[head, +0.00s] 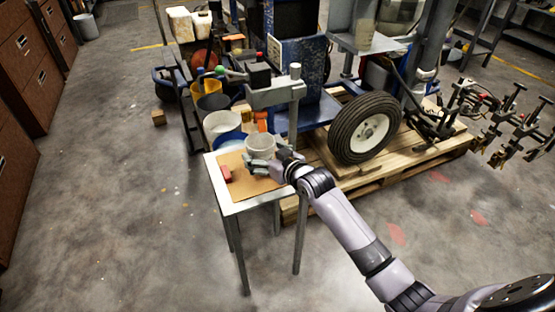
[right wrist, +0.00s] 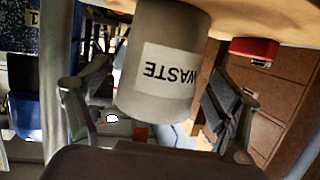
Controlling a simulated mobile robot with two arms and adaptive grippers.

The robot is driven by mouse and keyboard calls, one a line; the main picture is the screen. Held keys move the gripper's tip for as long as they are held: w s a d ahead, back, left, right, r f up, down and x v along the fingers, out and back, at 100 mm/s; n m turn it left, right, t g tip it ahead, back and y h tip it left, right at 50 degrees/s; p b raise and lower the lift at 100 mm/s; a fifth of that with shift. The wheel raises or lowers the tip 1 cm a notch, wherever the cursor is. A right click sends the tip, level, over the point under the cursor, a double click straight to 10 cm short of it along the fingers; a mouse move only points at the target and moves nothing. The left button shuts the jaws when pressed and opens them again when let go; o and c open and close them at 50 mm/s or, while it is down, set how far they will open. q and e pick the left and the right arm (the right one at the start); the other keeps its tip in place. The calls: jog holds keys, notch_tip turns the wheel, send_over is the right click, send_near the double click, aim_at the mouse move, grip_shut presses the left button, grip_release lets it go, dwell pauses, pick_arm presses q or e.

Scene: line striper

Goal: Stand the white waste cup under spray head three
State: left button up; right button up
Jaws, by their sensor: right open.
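The white waste cup (head: 260,145) stands on the brown top of a small metal-legged table in the head view. In the right wrist view the cup (right wrist: 165,25) appears upside down, with a "WASTE" label on its side. My right gripper (head: 267,167) is at the cup's near side, low over the table top. In the right wrist view my right gripper (right wrist: 155,85) is open, with the cup between its spread fingers; I cannot tell whether they touch it. Spray heads (head: 510,115) hang in a row at the far right; I cannot tell which is number three. My left gripper is not in view.
A red block (head: 226,173) lies on the table (head: 245,204) left of the cup. Buckets (head: 222,125) stand behind the table. A machine with a black wheel (head: 365,128) sits on a wooden pallet (head: 420,158) to the right. The floor in front is clear.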

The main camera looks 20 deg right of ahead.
pick_arm(q)
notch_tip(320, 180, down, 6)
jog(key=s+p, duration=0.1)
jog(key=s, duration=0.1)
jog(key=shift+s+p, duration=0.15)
jog(key=shift+p, duration=0.15)
pick_arm(e)
jog(key=v, duration=0.9)
jog(key=shift+s, duration=0.35)
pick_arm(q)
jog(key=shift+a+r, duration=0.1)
pick_arm(e)
jog(key=shift+d+r, duration=0.1)
